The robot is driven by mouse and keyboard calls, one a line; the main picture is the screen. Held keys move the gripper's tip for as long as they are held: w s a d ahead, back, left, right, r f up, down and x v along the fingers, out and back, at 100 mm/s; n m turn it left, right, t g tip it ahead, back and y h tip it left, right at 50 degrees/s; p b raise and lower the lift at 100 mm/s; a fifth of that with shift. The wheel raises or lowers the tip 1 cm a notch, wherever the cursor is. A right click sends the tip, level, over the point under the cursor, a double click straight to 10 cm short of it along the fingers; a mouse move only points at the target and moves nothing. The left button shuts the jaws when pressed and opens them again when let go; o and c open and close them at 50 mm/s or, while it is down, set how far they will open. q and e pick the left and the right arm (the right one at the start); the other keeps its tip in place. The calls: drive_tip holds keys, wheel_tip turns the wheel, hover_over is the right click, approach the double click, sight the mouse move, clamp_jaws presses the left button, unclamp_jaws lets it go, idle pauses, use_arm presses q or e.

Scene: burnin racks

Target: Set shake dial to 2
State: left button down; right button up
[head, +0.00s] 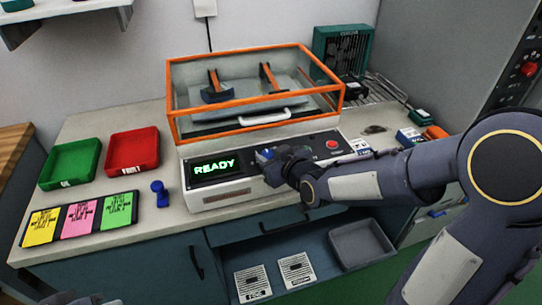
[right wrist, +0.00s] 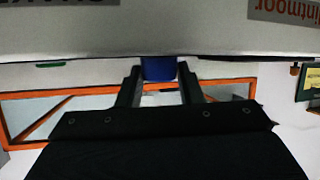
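The shaker unit has a pale front panel (head: 222,196) with a lit green READY display (head: 214,167) and a red round button (head: 332,144). My right gripper (head: 270,158) reaches the panel just right of the display. In the right wrist view, a blue knob (right wrist: 158,68), which looks like the shake dial, fills the gap between my right fingertips (right wrist: 160,76); they appear shut on it. In the head view the gripper covers most of the dial, so its pointer and numbers are hidden. A dark part of my left arm shows at the bottom left edge; its fingers cannot be made out.
An orange-framed clear cover (head: 172,103) with a white handle (head: 265,117) stands above the panel. Green (head: 70,164) and red (head: 132,151) trays, coloured cards (head: 80,218) and a small blue object (head: 159,193) lie on the left.

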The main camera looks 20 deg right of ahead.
drive_tip(key=c, duration=0.3)
drive_tip(key=shift+a+r+m+h+p, duration=0.15)
drive_tip(key=shift+m+h+p, duration=0.55)
drive_tip(key=shift+p, duration=0.5)
drive_tip(key=shift+c, duration=0.2)
drive_tip(key=m+h+p, duration=0.3)
drive_tip(key=h+p, duration=0.1)
drive_tip(key=shift+a+p, duration=0.2)
drive_tip(key=shift+p, duration=0.1)
drive_tip(key=shift+m+h+p, duration=1.05)
drive_tip(key=shift+m+h, duration=0.05)
drive_tip(key=shift+h, duration=0.1)
drive_tip(key=o, duration=1)
drive_tip(key=shift+a, duration=0.1)
